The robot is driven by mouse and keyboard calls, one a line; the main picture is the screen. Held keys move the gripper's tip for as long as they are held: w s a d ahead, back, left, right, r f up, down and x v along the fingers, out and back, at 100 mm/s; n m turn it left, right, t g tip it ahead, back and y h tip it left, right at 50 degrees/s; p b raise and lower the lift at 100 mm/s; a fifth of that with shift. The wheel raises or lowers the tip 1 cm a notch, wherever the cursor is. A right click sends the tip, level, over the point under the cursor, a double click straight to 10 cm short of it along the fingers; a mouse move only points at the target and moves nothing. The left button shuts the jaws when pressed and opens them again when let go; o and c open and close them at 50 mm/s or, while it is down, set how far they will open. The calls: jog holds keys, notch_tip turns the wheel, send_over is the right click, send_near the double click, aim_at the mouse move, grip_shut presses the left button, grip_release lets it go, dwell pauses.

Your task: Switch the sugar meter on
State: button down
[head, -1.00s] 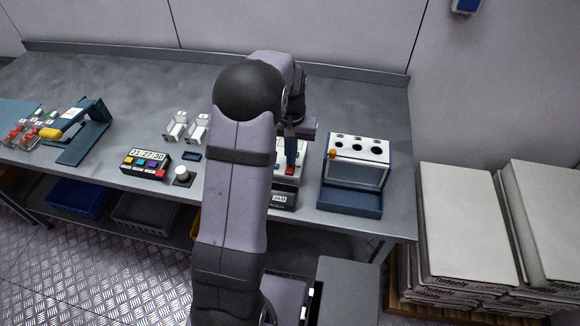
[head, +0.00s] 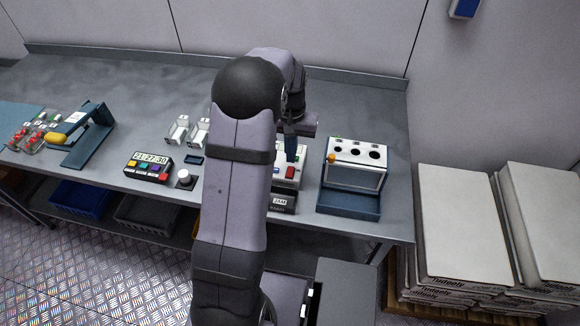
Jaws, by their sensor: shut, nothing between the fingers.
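A white device with a red button (head: 290,173) and a small dark-framed display (head: 280,202) sits near the front edge of the bench; it looks like the sugar meter. My arm covers its left part. The display shows small characters that I cannot read surely. My gripper (head: 291,158) is shut and empty, pointing down just above and behind the red button. It appears apart from the button, though the gap is hard to judge.
A white and blue rack (head: 357,150) with round holes, an orange knob and a small green spot stands close on the right. Left are a clock box (head: 148,167), a round white knob (head: 184,175), white holders (head: 180,130) and a blue stand (head: 92,135). The bench back is clear.

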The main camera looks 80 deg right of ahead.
aim_at(288, 169)
notch_tip(288, 169, up, 4)
jog(key=shift+f+p, duration=0.25)
jog(key=shift+p, duration=1)
jog(key=w+a+f+y, duration=0.1)
jog(key=a+f, duration=0.2)
jog(key=a, duration=0.3)
jog(key=w+a+f+y, duration=0.1)
jog(key=a+f, duration=0.2)
jog(key=a, duration=0.4)
jog(key=w+a+r+n, duration=0.2)
jog(key=w+a+n, duration=0.4)
jog(key=a, duration=0.5)
jog(key=w+a+r+n+h, duration=0.1)
jog(key=w+a+r+n, duration=0.1)
jog(key=w+a+n, duration=0.4)
jog(key=w+a+r+n+h+b, duration=0.1)
jog(key=w+a+r+n, duration=0.2)
jog(key=a, duration=1.3)
jog(key=w+n, duration=0.3)
jog(key=w, duration=0.1)
jog(key=shift+w, duration=0.3)
